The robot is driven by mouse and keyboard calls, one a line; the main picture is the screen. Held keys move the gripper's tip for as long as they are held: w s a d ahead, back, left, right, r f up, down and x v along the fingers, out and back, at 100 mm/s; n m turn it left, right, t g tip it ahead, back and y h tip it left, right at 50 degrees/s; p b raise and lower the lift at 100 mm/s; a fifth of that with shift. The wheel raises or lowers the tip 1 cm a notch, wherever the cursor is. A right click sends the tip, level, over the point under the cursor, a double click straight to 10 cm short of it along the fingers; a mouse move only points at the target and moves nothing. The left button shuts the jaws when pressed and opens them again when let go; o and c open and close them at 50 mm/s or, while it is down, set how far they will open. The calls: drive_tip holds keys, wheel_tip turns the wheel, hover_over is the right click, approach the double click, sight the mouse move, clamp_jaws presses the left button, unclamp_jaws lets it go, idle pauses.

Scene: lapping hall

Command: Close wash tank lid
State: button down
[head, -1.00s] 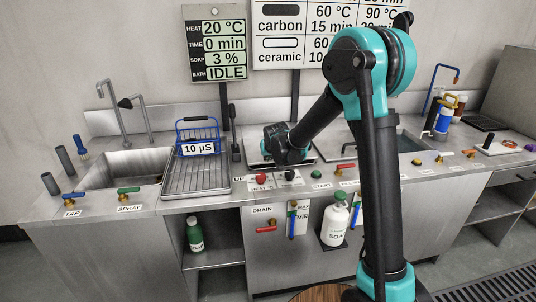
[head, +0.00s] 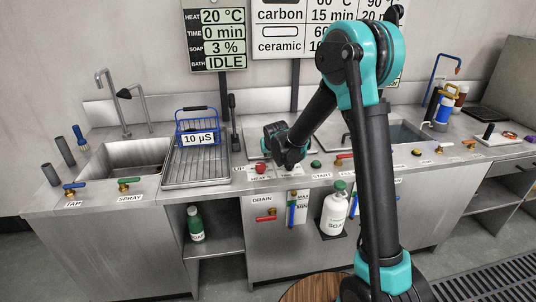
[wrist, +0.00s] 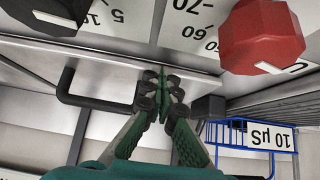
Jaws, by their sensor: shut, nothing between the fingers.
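The wash tank lid (head: 252,148) appears as a pale metal plate in the counter, mostly hidden behind my arm in the head view. How far it is open I cannot tell. My gripper (head: 291,168) is low over the counter's front strip, near the red HEAT knob (head: 261,168). In the wrist view my gripper (wrist: 160,85) has its fingers together and empty. A black bar (wrist: 100,102), perhaps the lid's handle, runs behind the fingers; contact is unclear. The red knob (wrist: 262,38) is at the upper right there.
A drying rack (head: 197,172) with a blue wire basket (head: 198,128) is left of my gripper, beside a sink (head: 130,158). A green START button (head: 315,164) is to the right.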

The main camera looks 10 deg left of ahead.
drive_tip(key=r, duration=0.4)
drive_tip(key=shift+s+r, duration=0.3)
drive_tip(key=v, duration=0.8)
drive_tip(key=s+d+f+m+h, duration=0.1)
drive_tip(key=s+d+f, duration=0.1)
drive_tip(key=s+d, duration=0.7)
drive_tip(key=s+d+f+m+g, duration=0.1)
drive_tip(key=s+d+f, duration=0.3)
drive_tip(key=s+d, duration=0.4)
drive_tip(key=s+d+f+m+g+h, duration=0.1)
drive_tip(key=s+d+f+g, duration=0.1)
drive_tip(key=s+d+f, duration=0.3)
drive_tip(key=s+d, duration=0.4)
drive_tip(key=s, duration=0.5)
drive_tip(key=shift+s+d+f+g, duration=0.25)
drive_tip(key=shift+s+d+g, duration=0.05)
drive_tip(key=shift+d, duration=0.05)
